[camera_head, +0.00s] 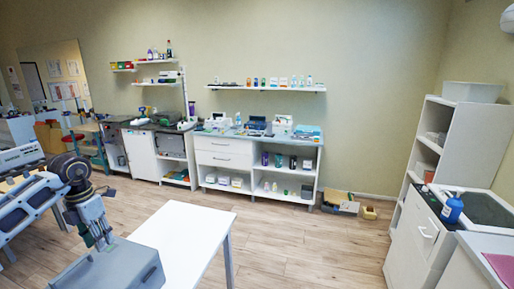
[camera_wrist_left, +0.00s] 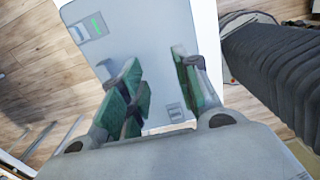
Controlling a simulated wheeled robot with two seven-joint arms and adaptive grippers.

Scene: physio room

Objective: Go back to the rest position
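My left gripper (camera_head: 104,243) hangs low at the left of the head view, on my grey arm with dark joints. It points downward, left of a white table (camera_head: 190,232). In the left wrist view the gripper (camera_wrist_left: 158,90) shows two green-padded fingers standing apart. Nothing is seen held between them; a pale grey surface shows in the gap. I cannot tell how far the fingertips are above that surface. My right gripper is in neither view.
Wooden floor (camera_head: 290,235) lies clear beyond and right of the table. A white cabinet (camera_head: 224,161) stands by the back wall, under a loaded wall shelf (camera_head: 268,89).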

